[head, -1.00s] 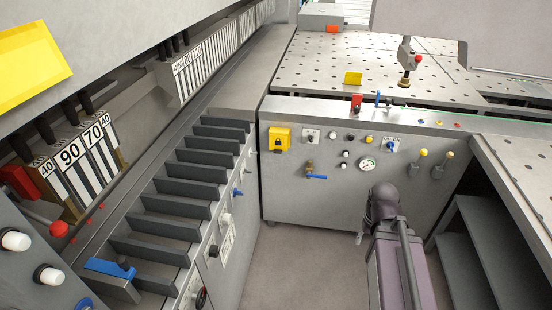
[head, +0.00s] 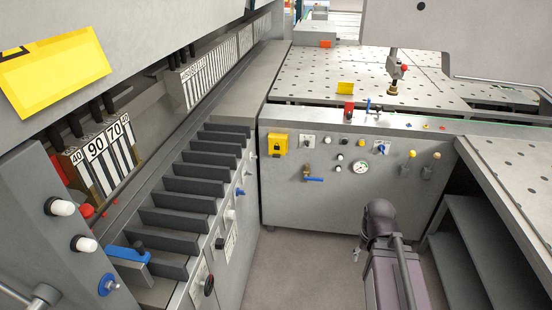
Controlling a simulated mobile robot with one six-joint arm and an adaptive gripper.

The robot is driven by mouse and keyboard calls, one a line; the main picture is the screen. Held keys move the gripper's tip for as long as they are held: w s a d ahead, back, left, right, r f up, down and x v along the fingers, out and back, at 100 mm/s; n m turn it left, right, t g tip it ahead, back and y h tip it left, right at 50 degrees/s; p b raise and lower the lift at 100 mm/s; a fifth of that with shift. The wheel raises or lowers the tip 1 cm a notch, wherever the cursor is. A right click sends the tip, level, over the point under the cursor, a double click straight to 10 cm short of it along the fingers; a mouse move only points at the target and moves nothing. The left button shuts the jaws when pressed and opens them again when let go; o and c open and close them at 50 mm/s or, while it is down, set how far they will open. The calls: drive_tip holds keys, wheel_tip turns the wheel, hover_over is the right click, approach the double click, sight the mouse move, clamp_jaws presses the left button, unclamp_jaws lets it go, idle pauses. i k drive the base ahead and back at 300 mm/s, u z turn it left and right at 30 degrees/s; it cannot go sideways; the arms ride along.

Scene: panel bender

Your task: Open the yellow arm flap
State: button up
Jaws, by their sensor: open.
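Several yellow parts show in the head view, and I cannot tell for sure which one is the arm flap. A yellow box-like cover (head: 278,144) sits at the left of the grey front panel, apparently closed. A large yellow plate (head: 55,70) is on the machine at top left. My arm rises at the lower right. A small part of my gripper (head: 357,252) shows beside it, mostly hidden, open and well below and apart from all these yellow parts.
The front panel (head: 300,205) carries knobs, a gauge (head: 361,167) and a blue-handled valve (head: 313,179). A row of dark slats (head: 190,187) runs along the left. Dark shelves (head: 470,250) stand at right. Grey floor (head: 300,265) is free before the panel.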

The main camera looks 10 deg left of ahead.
sight(277, 148)
drive_tip(key=u, duration=0.35)
drive_tip(key=i, duration=1.05)
drive_tip(key=u, duration=0.25)
